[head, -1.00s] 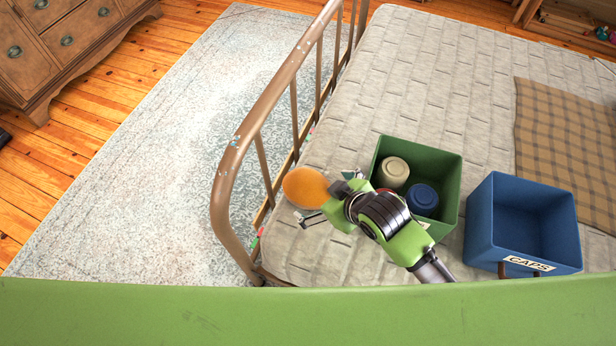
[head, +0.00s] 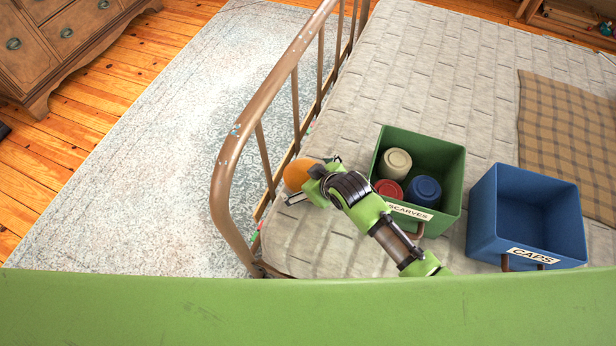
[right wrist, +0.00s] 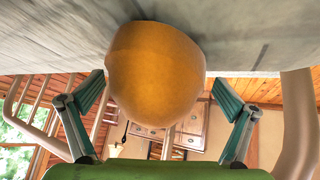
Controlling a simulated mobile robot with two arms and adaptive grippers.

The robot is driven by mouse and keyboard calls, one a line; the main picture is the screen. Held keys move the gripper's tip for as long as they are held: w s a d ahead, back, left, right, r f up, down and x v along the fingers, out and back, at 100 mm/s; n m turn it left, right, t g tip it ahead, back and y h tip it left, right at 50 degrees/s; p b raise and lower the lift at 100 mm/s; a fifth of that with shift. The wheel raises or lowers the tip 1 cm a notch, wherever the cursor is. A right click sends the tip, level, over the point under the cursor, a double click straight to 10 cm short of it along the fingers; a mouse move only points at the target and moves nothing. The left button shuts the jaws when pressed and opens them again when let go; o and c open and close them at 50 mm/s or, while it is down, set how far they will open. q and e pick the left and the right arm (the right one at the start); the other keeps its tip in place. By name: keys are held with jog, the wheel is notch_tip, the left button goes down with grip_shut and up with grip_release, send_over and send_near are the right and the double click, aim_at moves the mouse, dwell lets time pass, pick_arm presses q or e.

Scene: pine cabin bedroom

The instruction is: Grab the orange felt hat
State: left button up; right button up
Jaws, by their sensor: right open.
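The orange felt hat (head: 297,174) lies on the mattress near the bed's metal rail, partly hidden by my right gripper in the head view. My right gripper (head: 308,180) is open and right at the hat. In the right wrist view the hat (right wrist: 156,75) fills the middle, with one teal-padded finger on each side and a gap between each finger and the hat. The hat looks round and smooth. My left gripper is not in view.
The green bin (head: 450,170) labelled SCARVES holds cream, red and blue rolls. The empty blue bin (head: 483,215) labelled CAPS stands to its right. The brown bed rail (head: 228,165) rises just left of the hat. A plaid blanket (head: 565,140) lies at the right.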

jog(key=c, duration=1.2)
jog(key=shift+c, duration=0.2)
